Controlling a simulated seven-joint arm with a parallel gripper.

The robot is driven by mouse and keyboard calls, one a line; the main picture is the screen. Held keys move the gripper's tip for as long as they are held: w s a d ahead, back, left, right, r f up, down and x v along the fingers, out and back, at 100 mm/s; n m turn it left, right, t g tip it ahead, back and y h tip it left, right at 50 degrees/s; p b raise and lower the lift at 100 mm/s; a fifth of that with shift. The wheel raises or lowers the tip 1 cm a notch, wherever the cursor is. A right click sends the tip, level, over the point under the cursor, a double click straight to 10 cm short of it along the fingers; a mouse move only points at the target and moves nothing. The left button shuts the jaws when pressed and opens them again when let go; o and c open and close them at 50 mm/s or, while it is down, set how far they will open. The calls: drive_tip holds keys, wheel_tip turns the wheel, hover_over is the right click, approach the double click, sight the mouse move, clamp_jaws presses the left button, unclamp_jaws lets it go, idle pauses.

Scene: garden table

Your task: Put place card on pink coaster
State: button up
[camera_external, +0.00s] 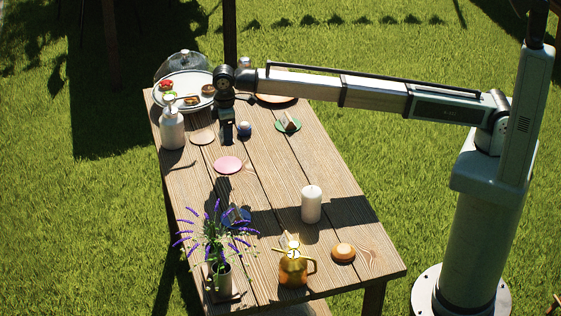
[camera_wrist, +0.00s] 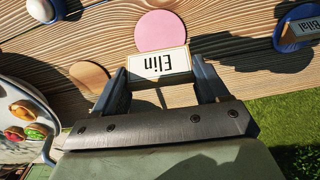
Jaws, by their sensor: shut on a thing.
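The place card (camera_wrist: 158,64), cream with a thin gold border and the name "Elin" upside down, is between the two fingers of my gripper (camera_wrist: 163,80). My gripper is shut on it. The pink coaster (camera_wrist: 160,30) lies flat on the table just beyond the card in the wrist view; the card covers its near edge. In the external view the pink coaster (camera_external: 228,165) is bare, and my gripper (camera_external: 228,141) is over the table behind it. I cannot make out the card in that view.
A wooden coaster (camera_external: 202,136), soap bottle (camera_external: 172,128) and food plate (camera_external: 184,88) are left of my gripper. A green coaster (camera_external: 288,125) is farther right. A card "Bilal" (camera_wrist: 306,28) sits on a blue coaster. A candle (camera_external: 311,204) stands nearer.

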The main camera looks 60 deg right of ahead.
sight(228, 164)
drive_tip(key=shift+f+n, duration=0.2)
drive_tip(key=shift+n, duration=0.1)
wheel_tip(228, 164, down, 10)
drive_tip(key=shift+r, duration=0.15)
idle(0.5)
drive_tip(key=o, duration=1)
drive_tip(key=shift+o, duration=0.2)
wheel_tip(228, 164, up, 12)
drive_tip(key=shift+r, duration=0.1)
